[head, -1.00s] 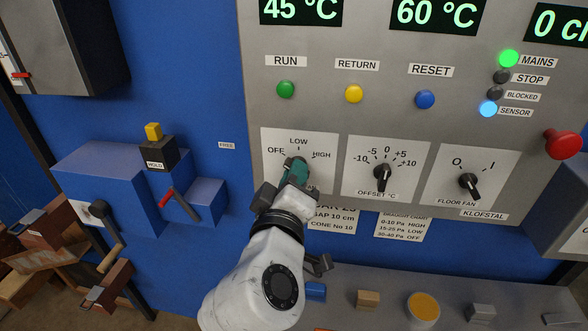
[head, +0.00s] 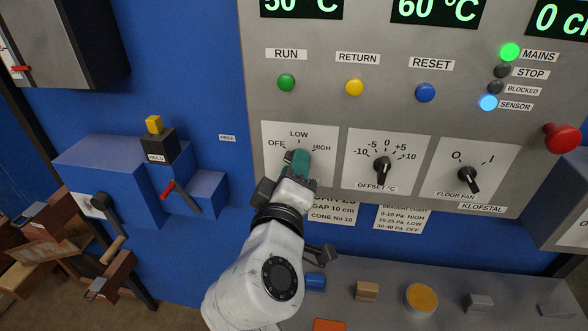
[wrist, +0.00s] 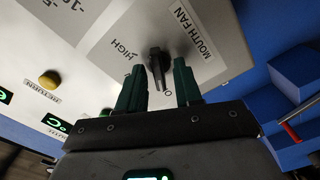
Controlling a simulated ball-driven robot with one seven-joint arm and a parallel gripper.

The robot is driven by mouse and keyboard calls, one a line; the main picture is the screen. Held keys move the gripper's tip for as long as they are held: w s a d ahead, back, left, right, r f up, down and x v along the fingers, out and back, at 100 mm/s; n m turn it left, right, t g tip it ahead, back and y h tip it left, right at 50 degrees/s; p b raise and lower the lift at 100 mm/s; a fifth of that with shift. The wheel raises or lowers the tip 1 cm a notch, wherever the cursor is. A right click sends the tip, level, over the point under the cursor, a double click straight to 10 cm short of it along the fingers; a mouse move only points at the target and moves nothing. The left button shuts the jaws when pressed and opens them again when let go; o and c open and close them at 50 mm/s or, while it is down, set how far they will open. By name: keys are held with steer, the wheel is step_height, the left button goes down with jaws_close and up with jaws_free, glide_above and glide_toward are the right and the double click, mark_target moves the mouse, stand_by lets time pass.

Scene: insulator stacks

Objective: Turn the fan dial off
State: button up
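The mouth fan dial (wrist: 157,65) is a black knob on a white plate marked OFF, LOW and HIGH. In the head view my gripper (head: 299,160) covers it, and the plate (head: 272,164) shows around the fingers. In the wrist view the dial stands between the two green fingers of my gripper (wrist: 158,75), with a gap visible on each side. The gripper is open around it. The dial's narrow end points down the wrist picture, close to a letter O; the rest of that word is hidden. Its exact setting is hard to tell.
The offset dial (head: 382,167) is just right of my gripper, and the floor fan switch (head: 468,180) is further right. RUN (head: 286,82), RETURN (head: 354,88) and RESET (head: 426,93) buttons sit above. A blue box with a red lever (head: 168,188) stands left.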

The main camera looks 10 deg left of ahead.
steer(key=s+b, duration=0.2)
steer(key=s, duration=0.8)
steer(key=shift+s+a, duration=0.15)
steer(key=shift+s, duration=0.25)
steer(key=s+d+f+m+g+h, duration=0.25)
steer(key=d+f+m+g, duration=0.5)
steer(key=d+f, duration=1.5)
steer(key=s+d+f+g, duration=0.2)
steer(key=s+d+f, duration=0.1)
steer(key=s+d+f+m+g, duration=0.1)
steer(key=s+d+f+g, duration=0.1)
steer(key=s+f, duration=0.1)
steer(key=s+d+f+m+g+y, duration=0.1)
steer(key=s+d+f+g, duration=0.1)
steer(key=s+d+f, duration=0.1)
steer(key=shift+s+d+f+g, duration=0.3)
steer(key=shift+s+f, duration=0.25)
steer(key=shift+s, duration=0.2)
steer(key=s+d+f+m+g, duration=0.1)
steer(key=s, duration=0.2)
steer(key=s+f+m+g+y, duration=0.1)
steer(key=s, duration=0.3)
steer(key=s+d+f+m+g+y, duration=0.1)
steer(key=s+f, duration=0.1)
steer(key=s, duration=0.1)
steer(key=shift+s+d+f, duration=0.1)
steer(key=shift+s+d, duration=0.2)
